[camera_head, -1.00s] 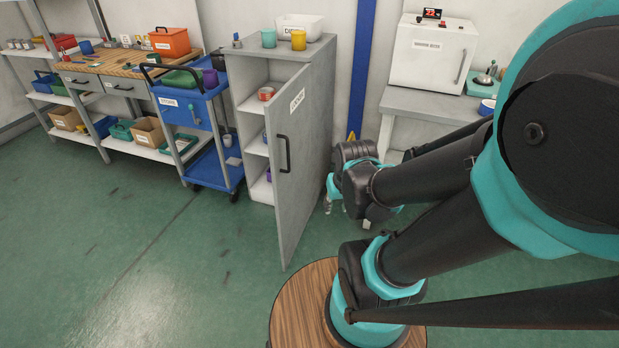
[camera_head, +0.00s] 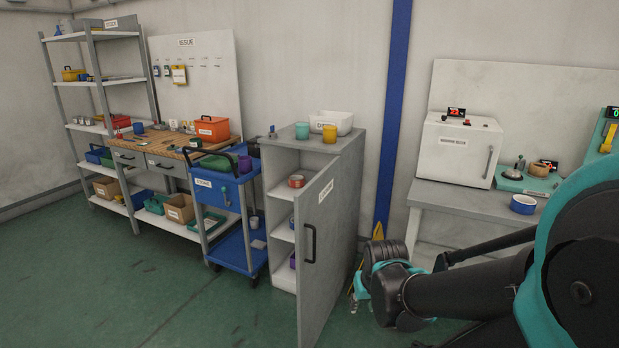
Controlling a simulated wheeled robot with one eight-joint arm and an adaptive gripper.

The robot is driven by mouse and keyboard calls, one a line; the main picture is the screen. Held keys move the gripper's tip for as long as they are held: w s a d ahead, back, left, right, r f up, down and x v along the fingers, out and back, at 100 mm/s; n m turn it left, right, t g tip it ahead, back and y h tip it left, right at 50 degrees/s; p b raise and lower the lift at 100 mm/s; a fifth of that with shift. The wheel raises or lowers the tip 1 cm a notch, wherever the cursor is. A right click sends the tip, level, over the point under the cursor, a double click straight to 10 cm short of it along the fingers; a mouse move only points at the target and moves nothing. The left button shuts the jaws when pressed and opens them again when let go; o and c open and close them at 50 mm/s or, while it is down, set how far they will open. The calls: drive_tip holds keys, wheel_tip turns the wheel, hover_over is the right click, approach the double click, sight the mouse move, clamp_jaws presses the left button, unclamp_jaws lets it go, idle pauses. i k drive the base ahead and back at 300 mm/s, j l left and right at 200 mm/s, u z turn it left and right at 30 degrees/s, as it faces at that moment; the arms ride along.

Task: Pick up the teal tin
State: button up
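The teal tin (camera_head: 302,131) stands upright on top of the grey cabinet (camera_head: 352,150), near the left side of a yellow tin (camera_head: 329,134). My gripper (camera_head: 355,295) hangs low, right of the cabinet's open door (camera_head: 320,245) and well below the cabinet top. It is far from the teal tin. The fingers are small and partly hidden by the wrist, so whether they are open or shut does not show.
A white bin (camera_head: 336,122) stands behind the tins. The cabinet door swings out toward me between its shelves and my arm. A blue trolley (camera_head: 235,262) stands left of the cabinet. A bench (camera_head: 455,199) with a white oven (camera_head: 452,152) is at right.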

sight(302, 129)
drive_tip(key=i+j, duration=0.1)
drive_tip(key=j, duration=0.4)
drive_tip(key=i+j+z, duration=0.25)
drive_tip(key=j, duration=0.6)
drive_tip(key=i+j+z, duration=0.1)
drive_tip(key=j+z, duration=0.15)
drive_tip(key=j, duration=0.65)
drive_tip(key=j+z, duration=0.25)
drive_tip(key=j, duration=0.65)
